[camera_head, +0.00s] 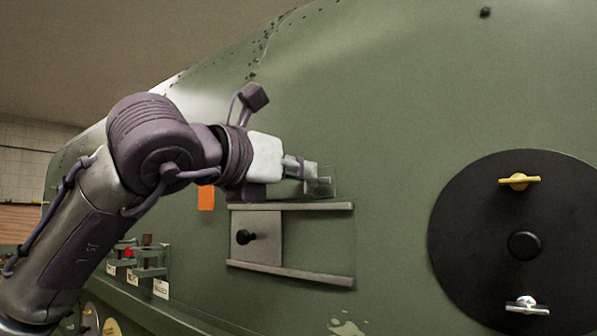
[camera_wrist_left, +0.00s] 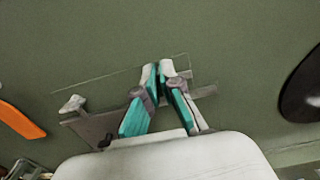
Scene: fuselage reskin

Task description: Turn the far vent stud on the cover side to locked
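My left gripper (camera_head: 322,184) is up against the green fuselage side, just above the upper rail (camera_head: 300,206) of a sliding plate. In the left wrist view its two fingers (camera_wrist_left: 158,70) come together at the tips. I see nothing between them, but the fingertips hide what is directly behind. A grey plate (camera_head: 262,240) with a black knob sits between the two rails. No vent stud is clearly visible at the fingertips. A round black panel (camera_head: 470,245) on the right carries a yellow wing stud (camera_head: 519,181) and a silver wing stud (camera_head: 527,306), both with wings roughly horizontal.
An orange tag (camera_head: 206,198) is on the skin left of the rails; it also shows in the left wrist view (camera_wrist_left: 20,121). A ledge with small tagged fittings (camera_head: 150,262) stands at lower left. The skin between rails and black panel is clear.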

